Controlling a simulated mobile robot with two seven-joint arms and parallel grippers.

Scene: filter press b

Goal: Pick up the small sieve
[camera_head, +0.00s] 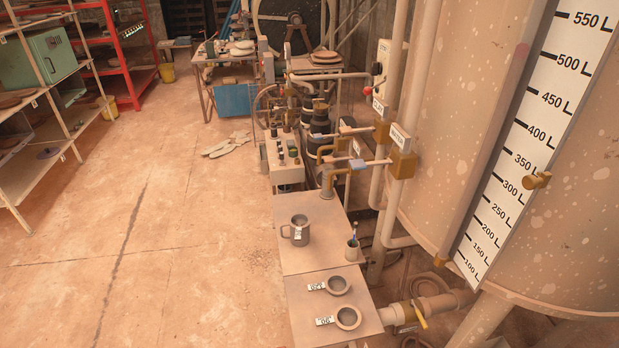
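Two round, sieve-like rings lie on the near grey bench top. The farther ring (327,286) has a white number tag at its left. The nearer ring (337,318) also has a white number tag at its left and looks slightly larger in the picture. The tag numbers are too small to read surely, and I cannot tell for certain which one is the small sieve. They lie apart from each other. Neither of my grippers is in view.
A grey mug (298,232) and a small cup with a pen-like item (352,250) stand farther back on the bench. Pipes and valves (403,165) and a large tank (450,120) stand at the right. The floor (150,240) at left is mostly clear.

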